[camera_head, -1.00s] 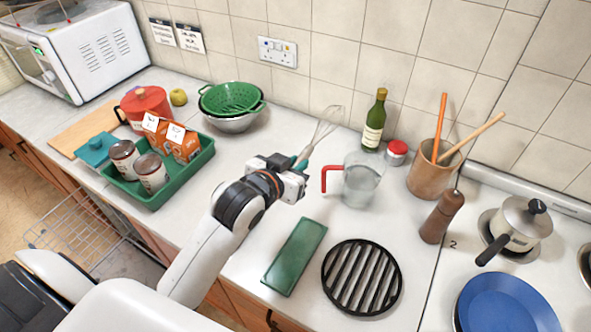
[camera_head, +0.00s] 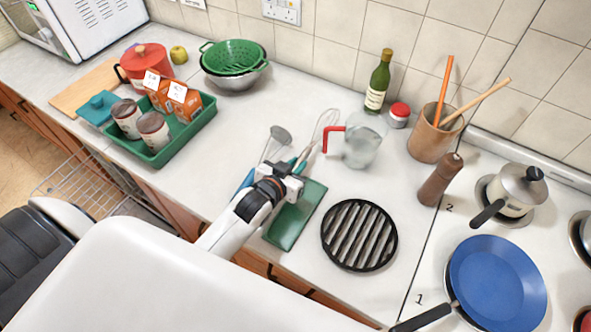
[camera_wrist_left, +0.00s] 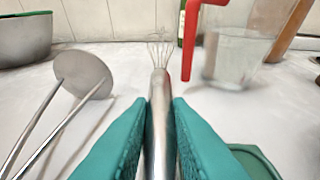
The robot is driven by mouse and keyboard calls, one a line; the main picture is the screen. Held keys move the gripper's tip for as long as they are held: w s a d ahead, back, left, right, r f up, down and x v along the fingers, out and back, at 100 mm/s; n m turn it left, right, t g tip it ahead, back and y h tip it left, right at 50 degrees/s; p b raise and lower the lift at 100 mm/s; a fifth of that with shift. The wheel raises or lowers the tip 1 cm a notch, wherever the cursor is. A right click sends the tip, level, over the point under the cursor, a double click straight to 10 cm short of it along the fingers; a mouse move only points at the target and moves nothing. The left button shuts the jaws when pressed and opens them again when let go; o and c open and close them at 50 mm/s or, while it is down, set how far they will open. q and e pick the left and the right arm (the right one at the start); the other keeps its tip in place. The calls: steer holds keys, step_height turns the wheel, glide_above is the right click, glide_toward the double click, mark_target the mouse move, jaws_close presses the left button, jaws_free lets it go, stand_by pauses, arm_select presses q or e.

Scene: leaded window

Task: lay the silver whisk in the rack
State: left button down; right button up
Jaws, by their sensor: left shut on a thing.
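The silver whisk (camera_head: 325,125) is in my left gripper (camera_head: 295,172). In the left wrist view its metal handle (camera_wrist_left: 158,115) lies between the two teal finger pads, and its wire loops (camera_wrist_left: 160,50) point away from me. The left gripper is shut on the handle, over the counter beside the green slab. I cannot tell how high the whisk is above the counter. A white wire rack (camera_head: 88,190) stands low at the left, below the counter's front edge and partly hidden by my body. My right gripper is not in view.
A grey ladle-like utensil (camera_head: 279,136) is left of the gripper. A glass jug with a red handle (camera_head: 365,145) stands right of the whisk. A green slab (camera_head: 300,222) and a round black grate (camera_head: 360,235) lie on the counter. A green tray (camera_head: 205,118) holds cans and cartons.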

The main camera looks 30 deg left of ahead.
arm_select(q)
steer(key=shift+f, duration=1.25)
steer(key=c, duration=1.5)
jaws_free()
steer(key=shift+f, duration=0.1)
steer(key=shift+o, duration=0.9)
steer(key=shift+a, duration=0.1)
